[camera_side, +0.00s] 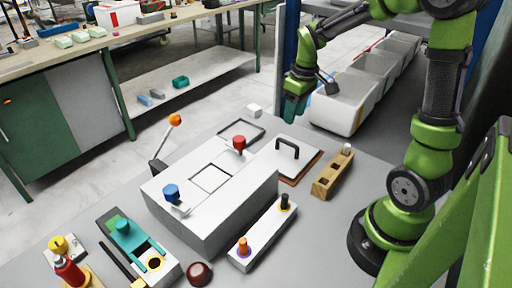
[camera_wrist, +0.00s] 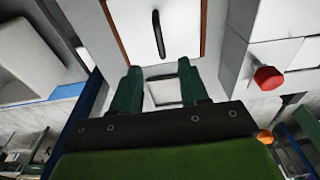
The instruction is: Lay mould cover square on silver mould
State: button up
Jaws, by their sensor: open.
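The mould cover appears to be the white plate with a black arched handle (camera_side: 302,158), lying on a brown board to the right of the white press block. It also shows at the top of the wrist view (camera_wrist: 185,22). A dark-outlined square (camera_side: 210,178) is set in the top of the press block. A dark-rimmed grey frame (camera_side: 262,124) lies behind the block. I cannot tell which of these is the silver mould. My gripper (camera_side: 293,118) hangs above and behind the cover, apart from it. In the wrist view its green fingers (camera_wrist: 161,82) are open and empty.
The press block (camera_side: 215,225) carries a red knob (camera_side: 239,141) and a blue knob (camera_side: 171,190). An orange-tipped lever (camera_side: 175,119) rises behind it. A wooden block with holes (camera_side: 331,178) stands right of the cover. A two-button box (camera_side: 262,236) stands in front.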

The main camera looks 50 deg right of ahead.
jog(key=s+a+r+m+t+y, duration=0.1)
jog(key=s+a+r+m+t, duration=0.1)
jog(key=s+a+r, duration=0.2)
jog(key=s+a+r+m+t, duration=0.1)
jog(key=s+a+r+t, duration=0.2)
jog(key=a, duration=0.8)
notch_tip(320, 180, up, 3)
jog(key=shift+s+a+f+m+t+y, duration=0.15)
jog(key=shift+s+m+t+y, duration=0.2)
jog(key=shift+s, duration=0.8)
jog(key=shift+s+a, duration=0.25)
jog(key=shift+s, duration=0.1)
jog(key=shift+c, duration=0.5)
